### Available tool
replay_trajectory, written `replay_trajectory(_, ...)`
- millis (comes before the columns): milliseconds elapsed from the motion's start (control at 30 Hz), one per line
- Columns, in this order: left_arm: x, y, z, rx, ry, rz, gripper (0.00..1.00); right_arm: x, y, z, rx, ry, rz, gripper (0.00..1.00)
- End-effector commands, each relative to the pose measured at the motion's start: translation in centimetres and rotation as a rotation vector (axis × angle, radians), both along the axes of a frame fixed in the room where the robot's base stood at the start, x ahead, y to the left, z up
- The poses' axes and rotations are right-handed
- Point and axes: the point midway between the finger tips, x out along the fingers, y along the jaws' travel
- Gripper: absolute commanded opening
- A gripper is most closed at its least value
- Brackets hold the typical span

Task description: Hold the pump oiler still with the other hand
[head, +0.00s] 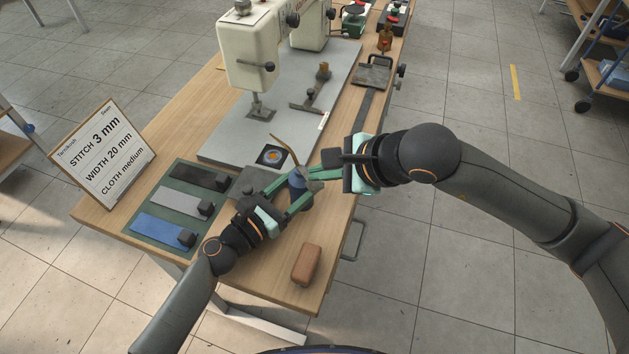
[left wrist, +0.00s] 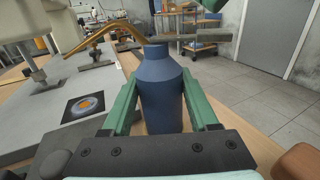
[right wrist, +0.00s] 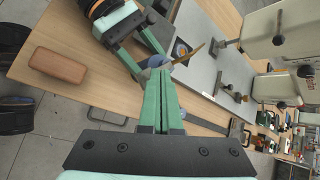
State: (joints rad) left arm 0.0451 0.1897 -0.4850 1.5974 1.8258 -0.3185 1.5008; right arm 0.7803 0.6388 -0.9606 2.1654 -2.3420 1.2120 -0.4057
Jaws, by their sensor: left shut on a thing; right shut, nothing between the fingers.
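The pump oiler (head: 297,183) is a dark blue bottle with a thin brass spout, standing near the table's right edge. My left gripper (head: 292,191) is shut on it; in the left wrist view the green fingers flank the blue body (left wrist: 161,95), and the spout (left wrist: 105,35) points left. My right gripper (head: 317,176) is shut and empty, with its fingertips close to the oiler's top. In the right wrist view its closed fingers (right wrist: 160,75) partly hide the oiler (right wrist: 156,61). I cannot tell whether they touch it.
A cream sewing machine (head: 248,48) stands on a grey plate (head: 225,145) behind the oiler. A green mat (head: 168,213) with black, grey and blue strips lies left. A brown block (head: 306,264) lies at the front. A sign (head: 103,155) stands at the left edge.

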Motion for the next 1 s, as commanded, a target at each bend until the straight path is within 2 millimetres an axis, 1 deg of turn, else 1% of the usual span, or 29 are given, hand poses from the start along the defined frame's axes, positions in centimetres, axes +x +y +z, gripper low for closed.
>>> replay_trajectory(133, -0.01, 0.01, -0.05, 0.001, 0.001, 0.000, 0.00, -0.02, -0.04, -0.60, -0.002, 0.001, 0.000, 0.00)
replay_trajectory(567, -0.01, 0.01, -0.05, 0.001, 0.001, 0.000, 0.00, 0.01, -0.04, -0.69, -0.001, 0.000, 0.000, 0.00)
replay_trajectory(1000, -0.01, 0.00, -0.05, 0.001, 0.001, 0.000, 0.00, 0.01, -0.05, -1.21, 0.000, 0.001, -0.001, 0.00)
